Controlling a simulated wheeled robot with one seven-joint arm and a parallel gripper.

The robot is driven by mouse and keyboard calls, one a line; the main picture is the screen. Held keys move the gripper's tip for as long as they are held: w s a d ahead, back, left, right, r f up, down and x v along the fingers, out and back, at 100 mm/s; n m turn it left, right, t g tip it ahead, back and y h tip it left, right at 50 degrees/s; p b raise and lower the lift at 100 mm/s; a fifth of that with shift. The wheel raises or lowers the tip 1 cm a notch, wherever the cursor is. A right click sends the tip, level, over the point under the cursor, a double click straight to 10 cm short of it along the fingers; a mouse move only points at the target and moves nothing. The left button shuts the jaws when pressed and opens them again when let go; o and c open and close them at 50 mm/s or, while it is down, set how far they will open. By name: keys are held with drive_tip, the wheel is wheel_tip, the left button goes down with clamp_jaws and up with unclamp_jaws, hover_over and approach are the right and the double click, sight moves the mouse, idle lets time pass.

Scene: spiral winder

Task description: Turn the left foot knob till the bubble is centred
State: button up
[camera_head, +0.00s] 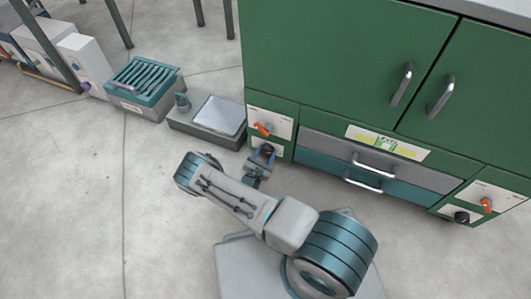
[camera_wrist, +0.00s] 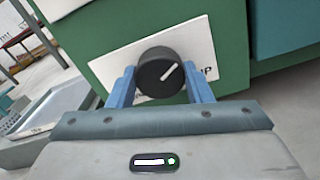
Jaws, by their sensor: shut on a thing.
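The black left foot knob (camera_wrist: 158,76) has a white pointer line tilted up to the right. It sits on a white plate (camera_wrist: 113,66) on the green cabinet. My gripper (camera_wrist: 160,82) has its blue fingers on both sides of the knob and is shut on it. In the head view my gripper (camera_head: 263,156) is at the cabinet's lower left, and the knob (camera_head: 268,149) shows just above it. The level (camera_head: 386,143) is a yellow-green label with a vial on the cabinet front; the bubble is too small to place.
An orange lever (camera_head: 263,128) is just above the left knob. A matching right black knob (camera_head: 461,217) and orange lever (camera_head: 486,205) are at the far right. Drawers with metal handles (camera_head: 374,167) lie between. A grey scale-like box (camera_head: 213,117) stands close on the left.

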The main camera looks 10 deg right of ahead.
drive_tip(key=shift+f, duration=0.1)
idle(0.3)
drive_tip(key=o, duration=1)
drive_tip(key=p+v, duration=0.4)
drive_tip(key=v, duration=1)
